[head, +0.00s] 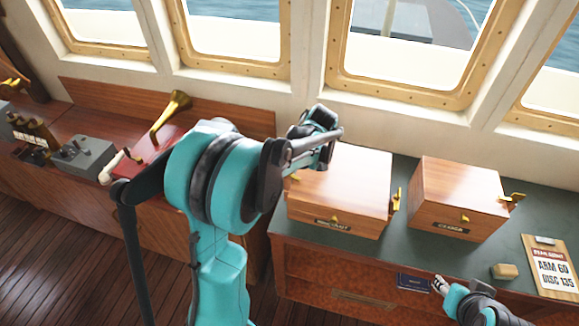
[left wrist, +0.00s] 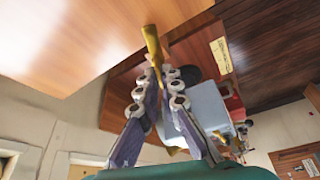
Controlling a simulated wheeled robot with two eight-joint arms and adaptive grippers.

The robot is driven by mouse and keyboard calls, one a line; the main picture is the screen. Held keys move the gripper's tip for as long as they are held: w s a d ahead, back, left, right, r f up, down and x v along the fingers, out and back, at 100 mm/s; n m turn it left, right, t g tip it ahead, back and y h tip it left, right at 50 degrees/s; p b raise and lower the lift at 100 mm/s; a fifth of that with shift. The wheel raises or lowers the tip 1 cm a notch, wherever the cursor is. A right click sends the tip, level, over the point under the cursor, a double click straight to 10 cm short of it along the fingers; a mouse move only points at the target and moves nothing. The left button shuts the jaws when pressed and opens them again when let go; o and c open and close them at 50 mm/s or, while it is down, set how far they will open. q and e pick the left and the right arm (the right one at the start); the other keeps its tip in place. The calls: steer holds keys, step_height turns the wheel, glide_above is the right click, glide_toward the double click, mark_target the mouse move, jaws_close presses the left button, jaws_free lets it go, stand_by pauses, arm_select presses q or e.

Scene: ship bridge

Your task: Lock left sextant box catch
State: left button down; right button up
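The sextant box (head: 345,190) is a closed wooden box with a dark, blurred front label, on the green counter top. A brass catch (head: 396,201) is on its right side and a brass fitting (head: 333,219) on its front. The left catch (head: 294,178) shows only as a bit of brass behind my arm. My left gripper (head: 325,143) is at the box's back left corner. In the left wrist view, the brass catch (left wrist: 152,45) lies at the fingertips of my left gripper (left wrist: 160,75); contact is unclear. My right gripper (head: 439,285) is low, near the counter's front edge.
A second wooden box (head: 458,200) with brass catches stands to the right. A brass lever (head: 171,115) and a grey control box (head: 83,156) are on the left console. Windows line the wall behind.

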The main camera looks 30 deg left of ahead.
arm_select(q)
steer(key=shift+w+n+g, duration=0.15)
steer(key=shift+n+g, duration=0.65)
steer(key=shift+n, duration=1.5)
steer(key=c, duration=1.7)
jaws_free()
steer(key=shift+r, duration=0.1)
steer(key=v, duration=1.2)
steer(key=shift+b, duration=0.3)
